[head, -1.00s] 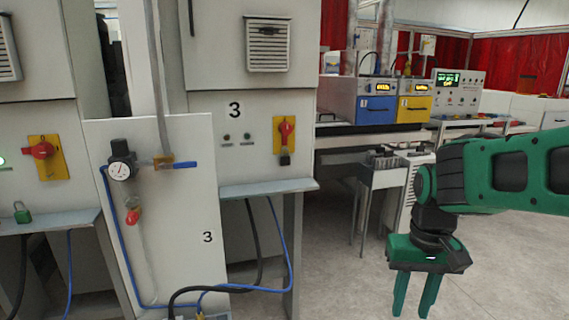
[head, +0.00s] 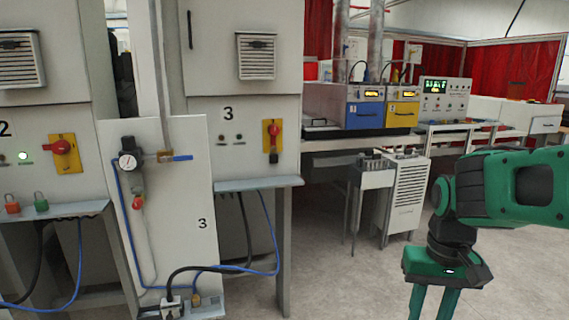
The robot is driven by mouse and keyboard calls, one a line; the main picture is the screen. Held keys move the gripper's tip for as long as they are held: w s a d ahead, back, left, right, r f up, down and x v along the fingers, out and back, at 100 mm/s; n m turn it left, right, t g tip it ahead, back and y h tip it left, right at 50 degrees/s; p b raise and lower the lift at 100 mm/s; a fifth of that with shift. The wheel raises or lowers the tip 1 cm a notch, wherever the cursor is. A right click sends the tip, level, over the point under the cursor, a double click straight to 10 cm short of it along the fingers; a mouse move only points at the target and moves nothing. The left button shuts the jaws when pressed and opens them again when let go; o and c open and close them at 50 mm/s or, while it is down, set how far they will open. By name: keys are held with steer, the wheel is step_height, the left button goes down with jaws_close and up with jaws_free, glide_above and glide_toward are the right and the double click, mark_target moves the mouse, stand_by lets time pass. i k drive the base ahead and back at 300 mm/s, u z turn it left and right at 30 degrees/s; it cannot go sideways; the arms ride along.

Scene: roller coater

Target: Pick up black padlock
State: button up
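A small dark object, apparently the black padlock (head: 273,158), hangs below the red switch handle (head: 274,130) on the yellow plate of cabinet 3. It is too small to make out its shackle. My gripper (head: 431,303) is at the lower right, well to the right of the padlock and lower in the picture. Its two green fingers are apart with nothing visible between them. The fingertips are cut off by the bottom edge of the picture.
A red padlock (head: 12,204) and a green padlock (head: 41,202) stand on the left shelf (head: 75,209). A shelf (head: 240,184) juts out below cabinet 3. Hoses and a block lie low in front. The floor (head: 340,285) is clear between cabinet 3 and my arm.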

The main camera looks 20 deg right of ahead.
mark_target(273, 159)
steer(key=z, duration=0.4)
steer(key=i, duration=1.05)
steer(key=u, duration=0.25)
